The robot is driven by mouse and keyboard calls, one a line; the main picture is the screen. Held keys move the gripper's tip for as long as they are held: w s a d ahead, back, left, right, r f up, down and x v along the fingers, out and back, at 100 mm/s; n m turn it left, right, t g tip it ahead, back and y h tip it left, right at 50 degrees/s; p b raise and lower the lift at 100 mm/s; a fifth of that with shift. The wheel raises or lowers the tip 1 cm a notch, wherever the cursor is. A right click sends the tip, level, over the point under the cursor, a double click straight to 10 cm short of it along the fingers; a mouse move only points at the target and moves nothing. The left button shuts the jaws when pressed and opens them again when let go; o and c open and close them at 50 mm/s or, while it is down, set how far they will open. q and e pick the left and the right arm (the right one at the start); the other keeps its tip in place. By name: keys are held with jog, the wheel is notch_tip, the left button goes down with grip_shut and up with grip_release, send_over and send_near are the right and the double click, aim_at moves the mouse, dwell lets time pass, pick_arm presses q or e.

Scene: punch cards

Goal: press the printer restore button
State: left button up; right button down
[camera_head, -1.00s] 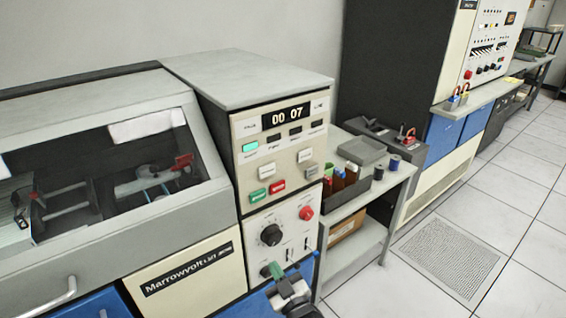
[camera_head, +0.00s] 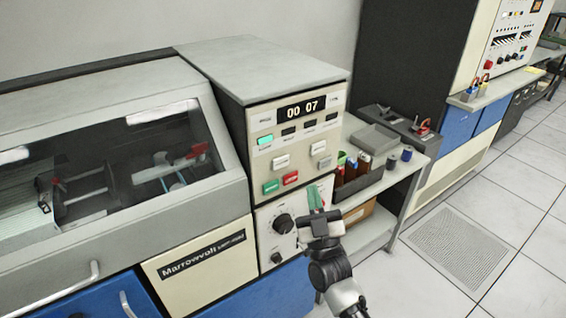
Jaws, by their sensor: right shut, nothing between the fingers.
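The printer's control panel (camera_head: 258,130) is cream, with a display reading "00 07" and a lit green lamp (camera_head: 265,140) at its left. Below are pale buttons (camera_head: 281,162), a green button (camera_head: 271,187) and a red button (camera_head: 290,178). Which of them is the restore button I cannot read. My right gripper (camera_head: 315,193) is shut and empty, with green fingertips pointing up. In the picture it is in front of the lower panel's right part, right of the red button. It hides most of the red knob there. I cannot tell whether it touches the panel. My left gripper is not in view.
A black knob (camera_head: 283,223) is on the lower panel. A glass-covered machine (camera_head: 120,215) stands at left. A side table (camera_head: 412,172) at right holds a dark box (camera_head: 360,185) of coloured items and a grey tray (camera_head: 374,137). The tiled floor (camera_head: 520,230) at right is clear.

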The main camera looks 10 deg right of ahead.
aim_at(281, 163)
jog(key=shift+w, duration=0.15)
jog(key=shift+w+a+b, duration=0.5)
jog(key=shift+w+b, duration=0.25)
jog(key=shift+w, duration=0.6)
jog(key=shift+w+a+b, duration=0.5)
jog(key=shift+w+b, duration=0.3)
jog(key=shift+w, duration=0.55)
jog(key=shift+w+a+b, duration=0.5)
jog(key=shift+w+b, duration=0.25)
jog(key=shift+w, duration=0.6)
jog(key=shift+w+a, duration=0.15)
jog(key=shift+w, duration=0.25)
jog(key=shift+w+a+b, duration=0.15)
jog(key=shift+w+b, duration=0.2)
jog(key=shift+b, duration=0.2)
jog(key=shift+s, duration=0.1)
jog(key=shift+s+d+p, duration=0.3)
jog(key=shift+s+p, duration=0.25)
jog(key=shift+s, duration=0.15)
